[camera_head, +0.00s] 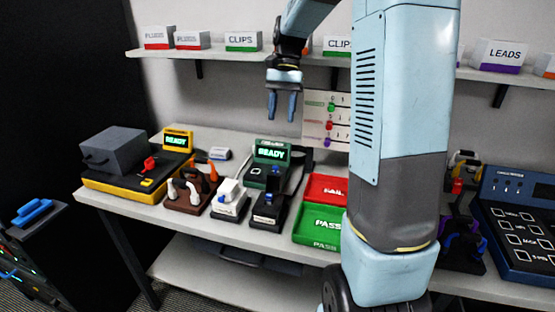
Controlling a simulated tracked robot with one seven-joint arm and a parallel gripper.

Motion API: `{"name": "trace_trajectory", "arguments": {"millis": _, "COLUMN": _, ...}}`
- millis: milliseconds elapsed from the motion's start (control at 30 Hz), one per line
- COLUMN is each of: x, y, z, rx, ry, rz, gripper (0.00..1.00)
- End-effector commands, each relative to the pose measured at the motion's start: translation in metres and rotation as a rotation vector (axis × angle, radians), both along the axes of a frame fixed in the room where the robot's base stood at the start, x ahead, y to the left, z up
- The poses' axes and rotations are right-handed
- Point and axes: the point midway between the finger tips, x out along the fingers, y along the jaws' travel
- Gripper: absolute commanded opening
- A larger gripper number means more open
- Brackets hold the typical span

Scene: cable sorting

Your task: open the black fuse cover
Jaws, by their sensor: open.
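My gripper (282,113) hangs in the air above the back of the table, fingers pointing down, open and empty. A small black unit (268,216) with a white label stands on the table below it, in front of a green tester. It looks like the one with the black fuse cover, but the cover is too small to make out clearly. I cannot tell whether it is open or shut. A similar white unit (229,203) stands just left of it. My gripper is well above both and touches nothing.
The green tester (267,153) reads READY. A yellow tester (103,188) with a grey box stands at left. Red (326,188) and green (318,226) trays lie right of the black unit. A shelf (225,53) with labelled boxes runs behind my gripper. My arm hides the table's right middle.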

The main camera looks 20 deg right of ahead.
Motion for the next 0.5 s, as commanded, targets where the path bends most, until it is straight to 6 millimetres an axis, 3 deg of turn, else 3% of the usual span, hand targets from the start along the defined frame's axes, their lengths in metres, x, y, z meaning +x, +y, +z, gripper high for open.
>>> {"name": "trace_trajectory", "arguments": {"millis": 500, "x": -0.026, "y": 0.018, "z": -0.074, "rx": 0.000, "ry": 0.003, "rz": 0.001, "gripper": 0.45}}
